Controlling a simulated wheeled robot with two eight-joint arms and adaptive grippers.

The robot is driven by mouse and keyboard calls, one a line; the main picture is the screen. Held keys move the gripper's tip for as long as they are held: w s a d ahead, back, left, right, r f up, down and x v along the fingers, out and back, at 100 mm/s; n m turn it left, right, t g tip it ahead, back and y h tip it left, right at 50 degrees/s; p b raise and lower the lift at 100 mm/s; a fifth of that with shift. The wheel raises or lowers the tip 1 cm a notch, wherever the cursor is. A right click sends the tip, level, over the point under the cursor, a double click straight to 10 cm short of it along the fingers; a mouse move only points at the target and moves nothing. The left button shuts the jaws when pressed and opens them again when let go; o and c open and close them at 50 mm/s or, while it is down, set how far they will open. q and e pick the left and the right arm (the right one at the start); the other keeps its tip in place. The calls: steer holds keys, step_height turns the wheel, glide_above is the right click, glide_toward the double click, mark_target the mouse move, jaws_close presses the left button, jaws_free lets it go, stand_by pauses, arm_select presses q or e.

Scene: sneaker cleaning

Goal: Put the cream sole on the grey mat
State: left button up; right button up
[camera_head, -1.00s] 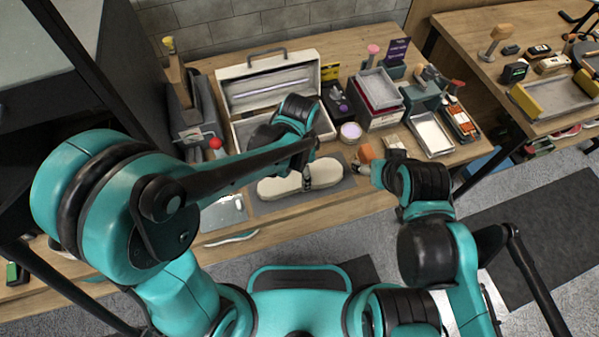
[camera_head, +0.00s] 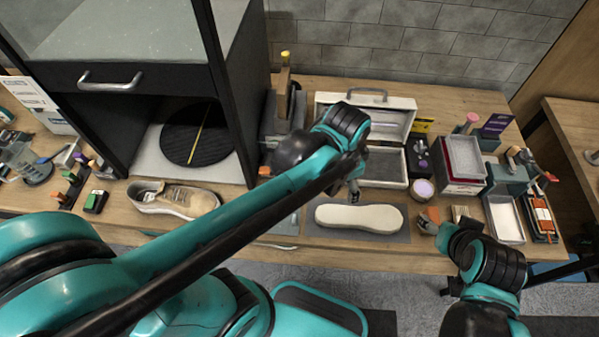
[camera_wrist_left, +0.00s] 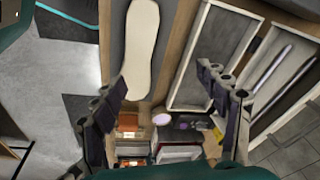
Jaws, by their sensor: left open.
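The cream sole (camera_head: 360,218) lies flat on the grey mat (camera_head: 316,234) near the table's front edge. In the left wrist view the sole (camera_wrist_left: 140,48) lies lengthwise on the mat, beyond the fingers. My left gripper (camera_head: 355,188) is above and behind the sole in the head view, apart from it. In the left wrist view its fingers (camera_wrist_left: 162,80) are spread wide with nothing between them. My right gripper (camera_head: 437,228) is right of the mat, beside an orange-brown block (camera_head: 429,215). Its fingers are too small and covered to judge.
An open white case (camera_head: 385,168) stands behind the mat. A round pinkish-lidded jar (camera_head: 422,190), stacked trays (camera_head: 465,160) and a shallow metal tray (camera_head: 505,220) are to the right. A beige sneaker (camera_head: 175,200) sits at left before a dark cabinet (camera_head: 130,110).

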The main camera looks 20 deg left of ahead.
arm_select(q)
steer(key=s+a+r+n+t, duration=0.1)
steer(key=s+a+n+t, duration=0.1)
steer(key=a+n, duration=0.2)
steer(key=s+a+r+n+t, duration=0.1)
steer(key=s+a+n+t, duration=0.1)
steer(key=a+n, duration=0.3)
steer(key=shift+s+a+r+t+y, duration=0.3)
steer(key=shift+a+t+y, duration=0.15)
steer(key=shift+a, duration=0.75)
steer(key=shift+f, duration=0.1)
steer(key=shift+f+b, duration=0.95)
steer(key=shift+b, duration=0.1)
